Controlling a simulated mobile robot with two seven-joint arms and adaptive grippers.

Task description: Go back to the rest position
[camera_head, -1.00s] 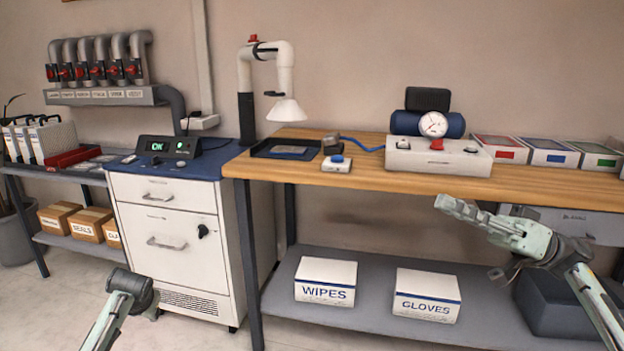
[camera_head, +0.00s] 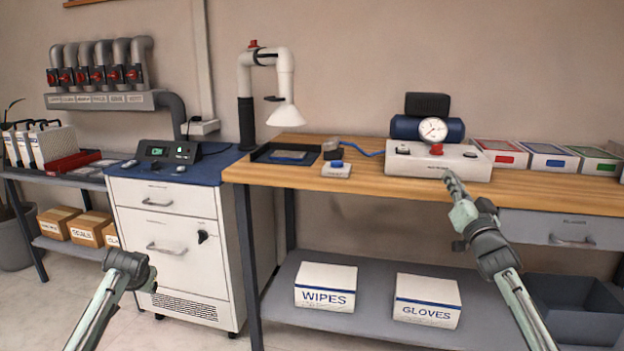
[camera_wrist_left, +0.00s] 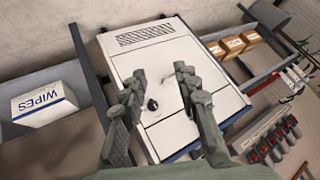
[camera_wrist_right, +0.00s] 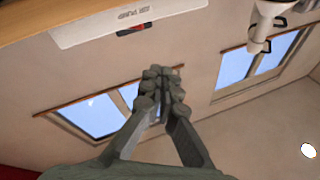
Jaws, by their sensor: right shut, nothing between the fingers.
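My right gripper (camera_head: 449,180) is shut and empty, pointing up in front of the wooden bench's front edge, just below the white control box (camera_head: 400,164). In the right wrist view its fingers (camera_wrist_right: 162,75) meet at the tips with nothing between them. My left arm comes in at the lower left of the head view, in front of the white drawer cabinet (camera_head: 165,240); its fingertips do not show clearly there. In the left wrist view the left gripper's two fingers (camera_wrist_left: 160,75) stand well apart and empty, with the cabinet beyond them.
The wooden bench (camera_head: 330,182) carries a black tray (camera_head: 262,154), a gauge (camera_head: 433,130) and several coloured-label boxes (camera_head: 548,154). A WIPES box (camera_head: 325,286) and a GLOVES box (camera_head: 427,300) sit on the lower shelf (camera_head: 375,322). A dark bin (camera_head: 575,310) stands at the lower right.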

